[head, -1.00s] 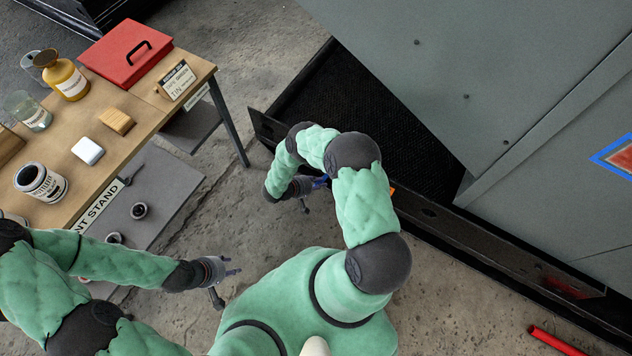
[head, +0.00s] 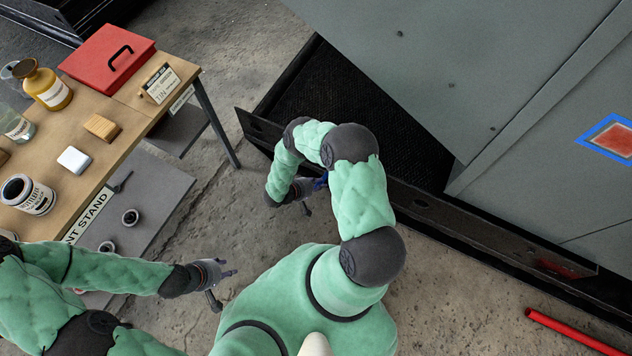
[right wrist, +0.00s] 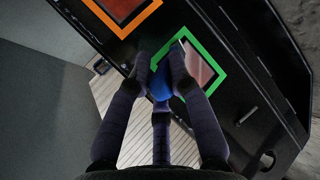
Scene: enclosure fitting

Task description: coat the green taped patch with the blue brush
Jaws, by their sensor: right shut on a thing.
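My right gripper (right wrist: 161,75) is shut on the blue brush (right wrist: 160,86), whose blue part shows between the fingertips in the right wrist view. The green taped patch (right wrist: 207,68), a reddish surface framed in green tape on a dark panel, lies just beyond the fingertips, and the fingers cover part of it. I cannot tell whether the brush touches it. In the head view my right gripper (head: 312,185) is by the cabinet's dark lower edge, and the green patch is hidden there. My left gripper (head: 222,272) looks open and empty above the floor.
An orange taped patch (right wrist: 125,8) is beside the green one. A blue taped patch (head: 612,138) is on the grey cabinet (head: 420,60). A table (head: 140,112) with a red box (head: 107,58), jars and blocks stands left. A red bar (head: 570,332) lies on the floor.

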